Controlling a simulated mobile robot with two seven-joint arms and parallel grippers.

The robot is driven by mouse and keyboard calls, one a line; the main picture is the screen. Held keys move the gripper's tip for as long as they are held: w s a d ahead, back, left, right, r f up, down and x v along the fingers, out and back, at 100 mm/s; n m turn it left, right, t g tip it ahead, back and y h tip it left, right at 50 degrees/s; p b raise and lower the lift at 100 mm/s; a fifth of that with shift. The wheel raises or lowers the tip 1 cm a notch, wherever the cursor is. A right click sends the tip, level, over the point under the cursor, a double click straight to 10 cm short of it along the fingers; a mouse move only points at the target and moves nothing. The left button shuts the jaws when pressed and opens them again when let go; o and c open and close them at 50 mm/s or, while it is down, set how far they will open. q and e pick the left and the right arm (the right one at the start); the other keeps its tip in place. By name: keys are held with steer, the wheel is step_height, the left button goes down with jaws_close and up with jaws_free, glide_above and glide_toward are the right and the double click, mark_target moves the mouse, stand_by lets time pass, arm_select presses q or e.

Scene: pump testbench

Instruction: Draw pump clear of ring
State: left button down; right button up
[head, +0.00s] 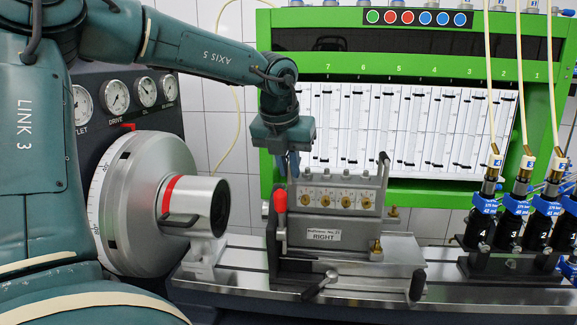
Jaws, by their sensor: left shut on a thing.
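The pump (337,199) is a grey metal block with a row of brass fittings and a label reading RIGHT, on a fixture over the bench bed. My left gripper (292,167) points down at the pump's upper left end and is shut on it; the fingertips partly hide what they grip. The ring (172,199), which I take to be the red band on the silver drive cylinder, is left of the pump. A visible gap separates the cylinder's dark open end from the pump. My right gripper is not in view.
A red-handled lever (280,203) stands at the fixture's left. A clamp handle (320,285) sticks out in front. The green gauge frame (450,189) is behind. Several injectors with hoses (516,205) stand at right. The metal bed (480,294) is bare between fixture and injectors.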

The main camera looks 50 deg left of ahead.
mark_target(323, 180)
arm_select(q)
steer(key=shift+d, duration=0.15)
stand_by(0.4)
steer(key=shift+w+d, duration=0.75)
steer(key=shift+d, duration=0.05)
stand_by(0.3)
steer(key=shift+w+d+b, duration=0.35)
steer(key=shift+w+d, duration=0.45)
steer(key=shift+d, duration=0.1)
steer(key=shift+w+d, duration=0.1)
steer(key=shift+w+d, duration=0.4)
steer(key=shift+d, duration=0.2)
steer(key=c, duration=1.4)
jaws_free()
steer(key=shift+c, duration=0.2)
